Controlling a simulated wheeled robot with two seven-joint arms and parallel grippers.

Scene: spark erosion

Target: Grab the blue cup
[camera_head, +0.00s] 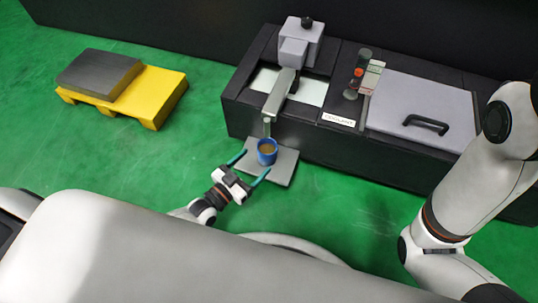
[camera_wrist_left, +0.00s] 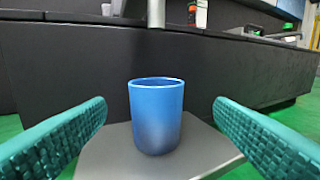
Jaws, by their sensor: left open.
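The blue cup (camera_head: 267,151) stands upright on a grey plate (camera_head: 281,172) in front of the black machine bench, with something brownish inside. My left gripper (camera_head: 249,167) is open, its teal fingers pointing at the cup from the near side. In the left wrist view the cup (camera_wrist_left: 156,115) stands centred ahead, beyond the gap between the two fingers (camera_wrist_left: 160,135), and neither finger touches it. My right arm shows at the right of the head view, but its gripper is out of view.
A grey spout (camera_head: 280,95) of the machine hangs just above and behind the cup. The black bench (camera_head: 240,110) blocks the space behind the plate. A yellow pallet (camera_head: 160,95) with a dark slab stands on the green floor at the left. The floor between is clear.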

